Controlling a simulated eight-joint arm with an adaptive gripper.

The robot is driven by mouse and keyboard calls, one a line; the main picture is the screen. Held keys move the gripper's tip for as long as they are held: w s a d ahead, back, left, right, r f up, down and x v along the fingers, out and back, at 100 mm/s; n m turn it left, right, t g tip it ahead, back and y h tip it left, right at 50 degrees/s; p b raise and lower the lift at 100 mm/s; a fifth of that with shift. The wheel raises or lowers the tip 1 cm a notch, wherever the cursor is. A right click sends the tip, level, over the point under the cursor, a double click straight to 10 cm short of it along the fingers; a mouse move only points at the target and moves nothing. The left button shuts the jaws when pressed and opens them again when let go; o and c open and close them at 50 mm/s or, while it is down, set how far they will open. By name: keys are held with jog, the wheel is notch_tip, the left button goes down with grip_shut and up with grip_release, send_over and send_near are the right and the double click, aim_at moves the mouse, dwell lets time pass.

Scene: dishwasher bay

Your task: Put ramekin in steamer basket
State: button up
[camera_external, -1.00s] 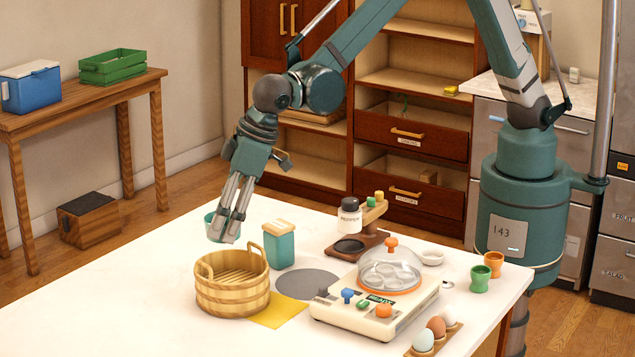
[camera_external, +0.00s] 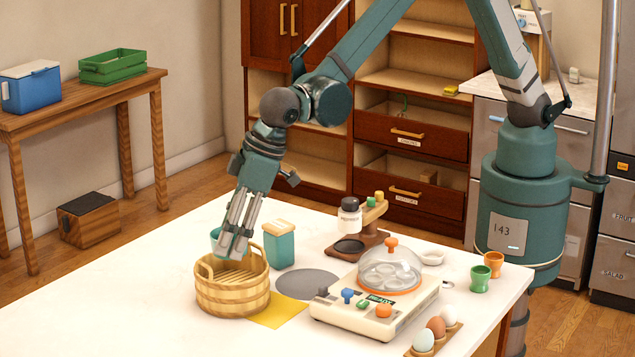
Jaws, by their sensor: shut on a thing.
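The steamer basket (camera_external: 232,298) is a round, light wooden tub with two raised handles and a slatted floor, standing on the white table. My gripper (camera_external: 235,250) points down over the back rim of the basket. It is shut on a small teal ramekin (camera_external: 214,235), which shows at the left of the fingers and is mostly hidden behind them. The ramekin appears to be at about the height of the basket's back handle; whether it touches the rim I cannot tell.
A teal canister (camera_external: 279,246) stands close behind the basket on the right. A yellow cloth (camera_external: 277,312) and a grey round mat (camera_external: 307,284) lie to its right, then an egg cooker (camera_external: 375,304) with a clear dome. The table's left side is clear.

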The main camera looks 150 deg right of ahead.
jog(key=shift+f, duration=2.05)
jog(key=shift+f, duration=0.1)
jog(key=shift+f, duration=1.75)
jog(key=shift+f, duration=0.25)
jog(key=o, duration=0.7)
jog(key=shift+c, duration=0.2)
jog(key=shift+r, duration=0.1)
jog(key=shift+r, duration=0.2)
jog(key=v, duration=1.2)
